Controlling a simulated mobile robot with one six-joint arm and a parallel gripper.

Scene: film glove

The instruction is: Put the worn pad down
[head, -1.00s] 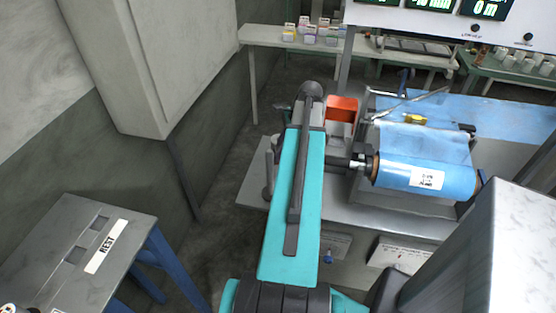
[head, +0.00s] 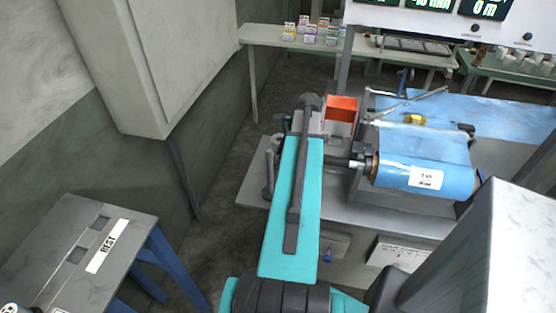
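I cannot make out the worn pad in the head view. My arm reaches forward over the machine bench, and its far end is beside an open orange box. My gripper's fingers are hidden behind the arm's far end, so I cannot see whether they hold anything. The orange box (head: 341,108) stands just right of the arm's end, beside the roller machine. A blue film roll (head: 400,175) with a white label lies on the machine's spindle.
A grey stand (head: 60,262) labelled REST, with two square recesses, is at lower left. A small yellow object (head: 415,118) lies on the blue film. Small boxes (head: 312,35) stand on a back table. A grey wall cabinet (head: 180,60) hangs at left.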

